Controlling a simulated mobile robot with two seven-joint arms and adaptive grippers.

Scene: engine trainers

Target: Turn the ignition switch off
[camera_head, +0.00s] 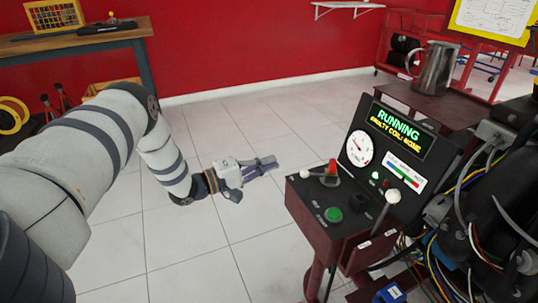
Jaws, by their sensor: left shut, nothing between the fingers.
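The dark red control console (305,197) stands right of centre. Its screen (399,131) reads "RUNNING" with a smaller yellow line below. On its top are a small red switch (332,167), a green push button (334,214), a small white-tipped control (305,174) and a white ball-topped lever (393,196). The labels are too small to read, so I cannot tell for sure which is the ignition switch. My left gripper (270,163) is shut and empty, left of the console and apart from it, pointing right. My right gripper is not in view.
The engine (510,190) with loose coloured wires is at the right, close beside the console. A metal jug (434,69) stands on a dark red surface behind it. A workbench (75,40) is at the back left. The tiled floor between is clear.

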